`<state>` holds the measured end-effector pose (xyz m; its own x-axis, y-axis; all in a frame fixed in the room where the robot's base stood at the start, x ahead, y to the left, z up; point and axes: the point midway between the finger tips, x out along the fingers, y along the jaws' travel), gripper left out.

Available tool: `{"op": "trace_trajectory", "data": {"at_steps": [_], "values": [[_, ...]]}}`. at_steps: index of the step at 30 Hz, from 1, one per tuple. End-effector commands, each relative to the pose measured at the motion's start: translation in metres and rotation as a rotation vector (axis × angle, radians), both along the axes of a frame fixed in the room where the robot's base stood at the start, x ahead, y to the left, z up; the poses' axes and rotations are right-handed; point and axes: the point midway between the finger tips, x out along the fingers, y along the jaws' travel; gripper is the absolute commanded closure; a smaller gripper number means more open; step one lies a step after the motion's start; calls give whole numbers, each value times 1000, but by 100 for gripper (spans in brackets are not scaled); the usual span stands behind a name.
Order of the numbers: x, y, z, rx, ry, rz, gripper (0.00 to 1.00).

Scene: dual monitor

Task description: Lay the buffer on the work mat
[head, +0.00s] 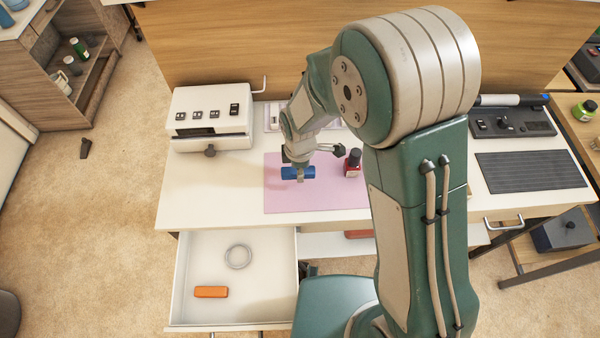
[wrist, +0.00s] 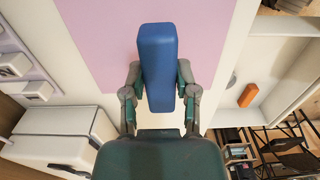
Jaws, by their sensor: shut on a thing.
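The buffer looks to be the blue block (head: 290,173), which also shows in the wrist view (wrist: 158,50). My gripper (head: 299,174) is shut on it, with one finger on each long side in the wrist view (wrist: 159,78). The pink work mat (head: 300,200) lies flat on the white table. The block is over the mat's left part in the head view. I cannot tell whether it touches the mat or hangs just above it.
A red bottle (head: 352,163) stands on the mat, right of my gripper. A white box with switches (head: 210,115) stands at the table's left. An open drawer (head: 260,275) below holds an orange block (head: 211,291) and a grey ring (head: 238,257). The mat's front is clear.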

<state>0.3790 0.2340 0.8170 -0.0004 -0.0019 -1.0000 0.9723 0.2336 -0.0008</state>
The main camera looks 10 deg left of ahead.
Motion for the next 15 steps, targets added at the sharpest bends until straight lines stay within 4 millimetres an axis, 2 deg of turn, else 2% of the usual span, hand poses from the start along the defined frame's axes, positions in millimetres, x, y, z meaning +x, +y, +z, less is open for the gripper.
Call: {"op": "trace_trajectory", "data": {"at_steps": [8, 12, 15], "values": [[15, 2, -18, 0, 0, -1, 86], [14, 2, -40, -1, 3, 0, 86], [14, 2, -48, 0, 0, 0, 86]]}}
